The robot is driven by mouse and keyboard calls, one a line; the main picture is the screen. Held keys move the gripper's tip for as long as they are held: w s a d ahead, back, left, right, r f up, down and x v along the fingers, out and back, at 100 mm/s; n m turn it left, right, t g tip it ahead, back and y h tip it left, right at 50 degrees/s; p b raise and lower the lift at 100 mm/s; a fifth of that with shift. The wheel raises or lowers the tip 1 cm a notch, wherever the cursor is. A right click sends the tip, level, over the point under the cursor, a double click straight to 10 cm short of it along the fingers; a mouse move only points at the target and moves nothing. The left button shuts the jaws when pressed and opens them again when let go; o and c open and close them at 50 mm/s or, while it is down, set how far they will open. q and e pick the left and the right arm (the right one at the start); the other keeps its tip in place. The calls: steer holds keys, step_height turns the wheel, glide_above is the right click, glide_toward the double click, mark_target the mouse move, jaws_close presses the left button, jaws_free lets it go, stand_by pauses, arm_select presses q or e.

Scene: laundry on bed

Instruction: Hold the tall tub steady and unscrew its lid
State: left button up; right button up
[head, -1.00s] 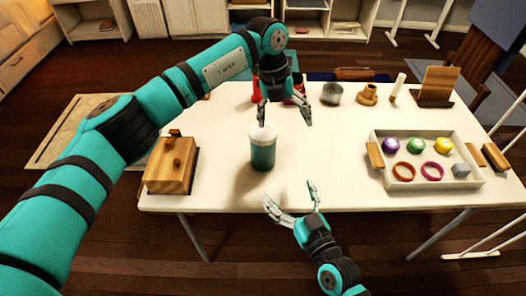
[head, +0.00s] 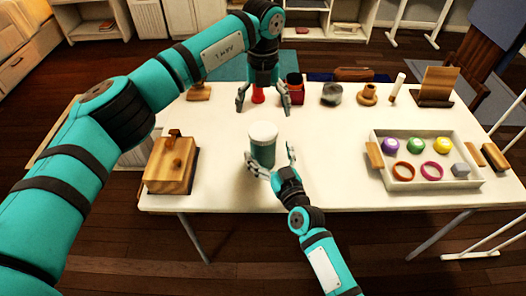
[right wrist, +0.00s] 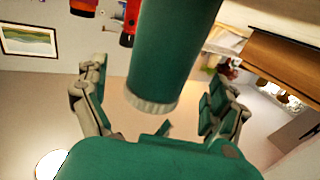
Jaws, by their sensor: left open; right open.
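The tall tub (head: 262,152) is teal with a white lid (head: 263,132) and stands upright near the front middle of the table. My right gripper (head: 270,160) is open at the tub's front, with one finger on either side of its lower body. In the right wrist view the tub (right wrist: 172,50) appears upside down between the spread fingers of the right gripper (right wrist: 160,110), with gaps on both sides. My left gripper (head: 262,106) is open and empty, pointing down above and behind the lid, apart from it.
A wooden box (head: 172,165) stands left of the tub. A white tray (head: 425,183) with coloured lids and rings lies at the right. A red object (head: 258,95), a dark red cup (head: 294,88) and a grey jar (head: 331,94) stand behind. The table between tub and tray is clear.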

steer(key=shift+x, duration=2.05)
